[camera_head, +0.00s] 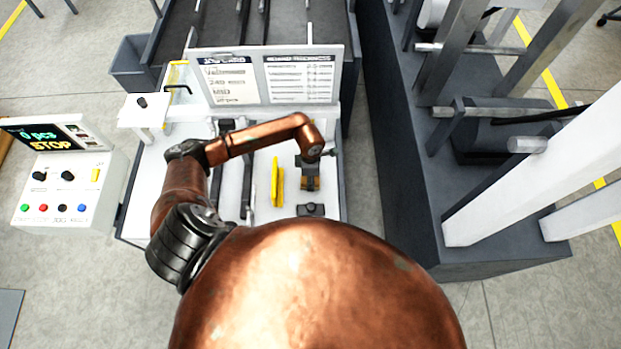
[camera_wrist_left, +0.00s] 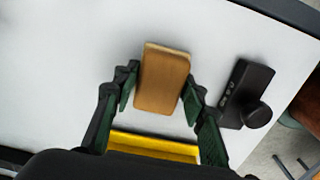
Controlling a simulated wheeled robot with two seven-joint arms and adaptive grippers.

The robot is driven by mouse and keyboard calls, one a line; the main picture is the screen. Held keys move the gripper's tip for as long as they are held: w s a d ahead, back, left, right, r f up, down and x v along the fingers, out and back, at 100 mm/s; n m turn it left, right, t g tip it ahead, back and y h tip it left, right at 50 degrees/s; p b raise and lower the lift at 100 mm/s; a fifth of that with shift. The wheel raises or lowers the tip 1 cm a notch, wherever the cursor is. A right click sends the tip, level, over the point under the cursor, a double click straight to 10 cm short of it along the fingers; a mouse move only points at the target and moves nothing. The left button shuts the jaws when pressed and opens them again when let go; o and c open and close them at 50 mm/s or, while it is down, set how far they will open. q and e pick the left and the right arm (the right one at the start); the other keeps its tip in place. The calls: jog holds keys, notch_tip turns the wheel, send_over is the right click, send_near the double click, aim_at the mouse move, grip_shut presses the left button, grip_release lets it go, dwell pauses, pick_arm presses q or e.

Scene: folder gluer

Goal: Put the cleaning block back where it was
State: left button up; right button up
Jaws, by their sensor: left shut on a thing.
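The cleaning block, a tan-brown block with a paler edge (camera_wrist_left: 163,78), is between the fingers of my left gripper (camera_wrist_left: 158,92) in the left wrist view. The fingers are shut on its two sides. In the head view my left gripper (camera_head: 310,172) points down over the right part of the white tabletop (camera_head: 325,190). A small brown part of the block (camera_head: 310,184) shows below it. I cannot tell whether the block touches the tabletop. My right gripper is not in view.
A black device with a round knob (camera_wrist_left: 245,95) lies right of the block in the wrist view. A yellow piece (camera_head: 277,182) stands left of the gripper in the head view. A job card board (camera_head: 265,78) stands behind. A control box (camera_head: 68,190) is at left.

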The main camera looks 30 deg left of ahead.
pick_arm(q)
jog(key=shift+f, duration=0.15)
jog(key=o, duration=1.2)
jog(key=shift+r, duration=0.3)
notch_tip(320, 180, up, 10)
jog(key=shift+w+r+b, duration=0.1)
jog(key=shift+r+b, duration=0.05)
jog(key=shift+b, duration=0.8)
jog(key=shift+r, duration=0.75)
jog(key=shift+a, duration=0.15)
